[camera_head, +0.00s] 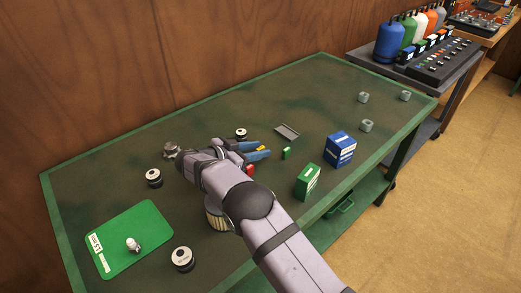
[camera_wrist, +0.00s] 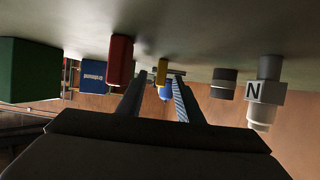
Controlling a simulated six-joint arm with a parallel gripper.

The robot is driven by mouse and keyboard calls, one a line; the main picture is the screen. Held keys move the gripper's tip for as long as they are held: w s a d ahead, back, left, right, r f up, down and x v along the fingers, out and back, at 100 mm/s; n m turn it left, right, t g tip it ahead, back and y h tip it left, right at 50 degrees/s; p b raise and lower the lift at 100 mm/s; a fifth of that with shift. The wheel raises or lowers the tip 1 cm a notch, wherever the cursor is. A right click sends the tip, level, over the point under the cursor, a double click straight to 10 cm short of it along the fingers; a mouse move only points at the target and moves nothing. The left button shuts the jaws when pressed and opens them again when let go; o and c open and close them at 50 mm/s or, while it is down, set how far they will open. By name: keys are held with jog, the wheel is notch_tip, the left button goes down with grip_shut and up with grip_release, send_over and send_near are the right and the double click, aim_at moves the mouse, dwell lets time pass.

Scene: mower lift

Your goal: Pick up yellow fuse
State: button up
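The yellow fuse (camera_head: 261,148) is a small block standing on the green-grey table, partly hidden by my fingers in the head view. In the wrist view the yellow fuse (camera_wrist: 162,70) shows between my fingertips, with a gap on each side. My gripper (camera_head: 259,150) is low over the table, its blue-looking fingers pointing right. In the wrist view my gripper (camera_wrist: 160,80) is open and empty, its fingers on either side of the line to the fuse. I cannot tell exactly how deep the fuse lies between them.
A red fuse (camera_head: 249,169) stands close beside my gripper and also shows in the wrist view (camera_wrist: 120,60). A green fuse (camera_head: 287,153) is to the right. Green (camera_head: 307,181) and blue (camera_head: 340,149) boxes stand farther right. A black-and-white spool (camera_head: 241,133) is behind my gripper.

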aim_at(258, 149)
jog(key=shift+w+d+f, duration=0.1)
jog(key=shift+w, duration=0.05)
grip_shut()
notch_tip(258, 149, up, 10)
jog(key=shift+b, duration=0.9)
